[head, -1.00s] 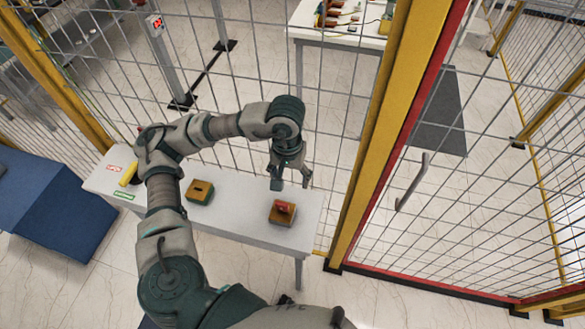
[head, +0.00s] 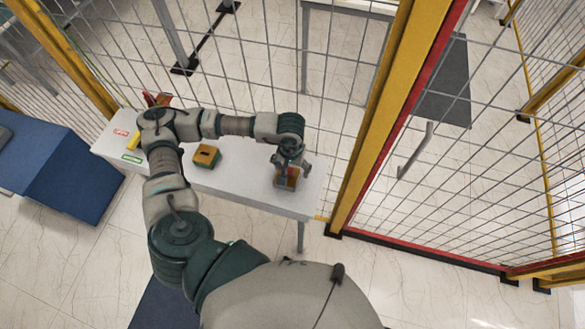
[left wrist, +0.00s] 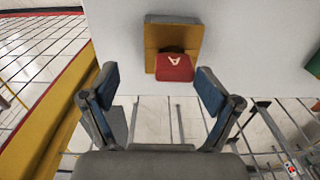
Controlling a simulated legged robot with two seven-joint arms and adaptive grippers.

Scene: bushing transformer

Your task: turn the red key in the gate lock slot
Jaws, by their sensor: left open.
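The red key (left wrist: 174,67) with a pale letter A stands at a yellow block (left wrist: 156,38) in the left wrist view. In the head view that block (head: 285,184) is at the right end of the white table, and the key is partly hidden by my left gripper (head: 291,164). My left gripper is open. Its two blue-padded fingers (left wrist: 157,88) are on either side of the key's line in the left wrist view, apart from it. A second yellow block (head: 206,156) is left of it; an earlier view shows a dark slot in its top. My right gripper is out of view.
The white table (head: 240,184) stands against a mesh fence with a yellow post (head: 384,110). A gate with a grey handle (head: 415,152) is to the right. A yellow item (head: 133,141) and small labels are at the table's left end. A blue box (head: 70,175) stands at left.

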